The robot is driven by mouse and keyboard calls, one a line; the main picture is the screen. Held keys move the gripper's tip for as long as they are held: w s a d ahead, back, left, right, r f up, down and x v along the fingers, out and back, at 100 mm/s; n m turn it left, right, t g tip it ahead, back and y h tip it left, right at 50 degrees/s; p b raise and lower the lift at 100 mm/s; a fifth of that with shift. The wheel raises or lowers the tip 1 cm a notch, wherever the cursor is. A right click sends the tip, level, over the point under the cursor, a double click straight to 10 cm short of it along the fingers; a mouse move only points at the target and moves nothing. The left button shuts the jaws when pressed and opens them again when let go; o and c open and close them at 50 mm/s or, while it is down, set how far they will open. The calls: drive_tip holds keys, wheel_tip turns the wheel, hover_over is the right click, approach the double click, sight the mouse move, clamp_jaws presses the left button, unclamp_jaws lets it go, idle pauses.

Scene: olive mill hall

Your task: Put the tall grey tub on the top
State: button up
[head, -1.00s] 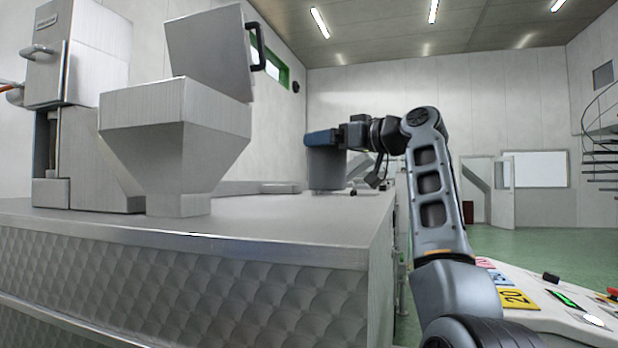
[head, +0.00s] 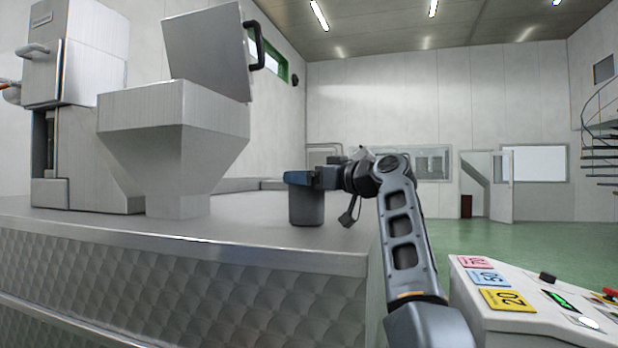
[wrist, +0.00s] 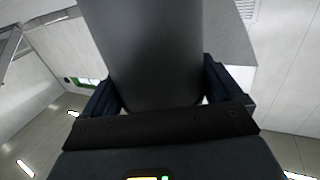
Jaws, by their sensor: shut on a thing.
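The tall grey tub (head: 306,207) is dark grey and upright at the right end of the metal machine top (head: 258,222). Its base appears at or just above that surface; I cannot tell whether it touches. My gripper (head: 304,178), with blue fingers, is shut on the tub near its upper part, reaching in from the right. In the wrist view the tub (wrist: 158,50) fills the middle between the two fingers (wrist: 160,92).
A steel hopper (head: 175,125) with a raised lid (head: 207,50) stands on the top to the left, beside a boxy machine (head: 85,75). A control panel (head: 530,300) with coloured labels is at the lower right. The top between hopper and tub is clear.

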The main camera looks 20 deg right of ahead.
drive_tip(key=shift+f, duration=0.1)
drive_tip(key=o, duration=1.5)
drive_tip(key=shift+o, duration=0.2)
drive_tip(key=b+v, duration=0.2)
drive_tip(key=v, duration=1)
drive_tip(key=shift+b, duration=0.35)
